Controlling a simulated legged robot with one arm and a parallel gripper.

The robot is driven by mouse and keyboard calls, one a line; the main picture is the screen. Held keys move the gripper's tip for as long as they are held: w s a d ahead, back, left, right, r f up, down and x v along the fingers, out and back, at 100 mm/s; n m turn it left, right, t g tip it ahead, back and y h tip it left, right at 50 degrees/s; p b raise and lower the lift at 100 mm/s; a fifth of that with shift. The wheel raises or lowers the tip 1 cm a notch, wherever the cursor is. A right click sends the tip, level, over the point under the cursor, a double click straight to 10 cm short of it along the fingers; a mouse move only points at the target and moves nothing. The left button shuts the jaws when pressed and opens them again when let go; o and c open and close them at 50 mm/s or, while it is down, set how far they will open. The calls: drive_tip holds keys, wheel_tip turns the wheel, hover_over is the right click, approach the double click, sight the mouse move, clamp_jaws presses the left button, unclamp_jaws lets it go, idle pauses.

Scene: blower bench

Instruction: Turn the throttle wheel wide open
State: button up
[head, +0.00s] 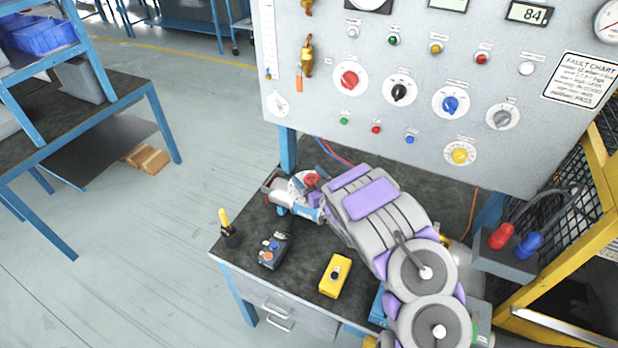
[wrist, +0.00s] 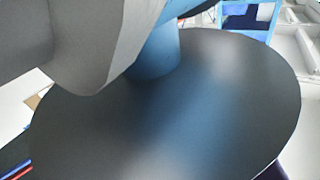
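A small red wheel (head: 312,179) shows at the back of the bench in the head view, on a white and blue machine (head: 282,191). I take it for the throttle wheel, but its setting is too small to read. My gripper (head: 322,204) is at the machine, just below and right of the red wheel, and my own arm hides part of both. In the wrist view a grey part of my gripper (wrist: 75,45) is very close at the upper left. It overlaps a blue post (wrist: 155,75) above a large dark disc (wrist: 220,110). Finger opening and contact are hidden.
A yellow box (head: 335,275), a grey button box (head: 274,250) and a yellow-handled lever (head: 225,222) stand on the dark bench (head: 235,255). The control panel (head: 320,90) rises behind. Red and blue levers (head: 515,242) and a yellow frame (head: 560,275) are at right.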

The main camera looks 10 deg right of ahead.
drive_tip(key=shift+s+r, duration=0.1)
drive_tip(key=shift+r, duration=0.1)
drive_tip(key=v, duration=1.7)
drive_tip(key=shift+f, duration=0.2)
drive_tip(key=shift+d, duration=0.15)
idle(0.3)
